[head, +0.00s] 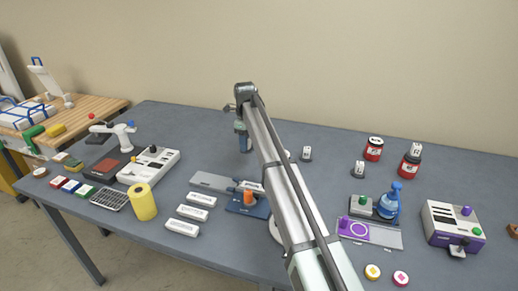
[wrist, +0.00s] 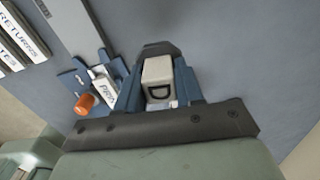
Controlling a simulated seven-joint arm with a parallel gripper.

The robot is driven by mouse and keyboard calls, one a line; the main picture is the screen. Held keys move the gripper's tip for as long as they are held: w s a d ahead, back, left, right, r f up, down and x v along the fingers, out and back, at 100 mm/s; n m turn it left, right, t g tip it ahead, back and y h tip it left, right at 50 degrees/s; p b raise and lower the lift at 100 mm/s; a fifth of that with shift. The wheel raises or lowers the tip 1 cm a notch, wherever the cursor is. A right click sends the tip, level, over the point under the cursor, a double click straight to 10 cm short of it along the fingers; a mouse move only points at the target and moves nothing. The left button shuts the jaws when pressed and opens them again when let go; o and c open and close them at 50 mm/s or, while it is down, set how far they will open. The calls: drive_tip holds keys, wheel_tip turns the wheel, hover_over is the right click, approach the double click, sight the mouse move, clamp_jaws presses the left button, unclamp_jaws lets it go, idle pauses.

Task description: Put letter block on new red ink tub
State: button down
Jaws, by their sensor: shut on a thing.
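My gripper (wrist: 158,86) is shut on a pale letter block (wrist: 157,70) marked with a dark D in the wrist view. In the head view my gripper (head: 243,138) is above the back middle of the table, partly behind my arm, and the block in it cannot be made out. Two red ink tubs with dark tops stand at the back right: one farther back (head: 373,153) and one nearer (head: 408,168). Which tub is the new one, I cannot tell.
Other small blocks stand on the table, one right of my arm (head: 306,154) and one before the tubs (head: 357,170). A blue tool with an orange knob (head: 248,198) lies left of my arm.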

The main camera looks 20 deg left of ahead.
drive_tip(key=shift+r, duration=0.5)
drive_tip(key=shift+w+d, duration=0.15)
drive_tip(key=shift+w, duration=0.05)
drive_tip(key=w+d+r, duration=0.2)
drive_tip(key=w+d, duration=0.6)
drive_tip(key=d, duration=0.2)
wheel_tip(320, 180, up, 6)
drive_tip(key=r+n, duration=0.1)
hover_over(376, 141)
drive_tip(key=shift+w+f, duration=0.2)
drive_tip(key=shift+f, duration=4.65)
drive_tip(key=c, duration=0.7)
unclamp_jaws()
drive_tip(key=shift+f, duration=0.15)
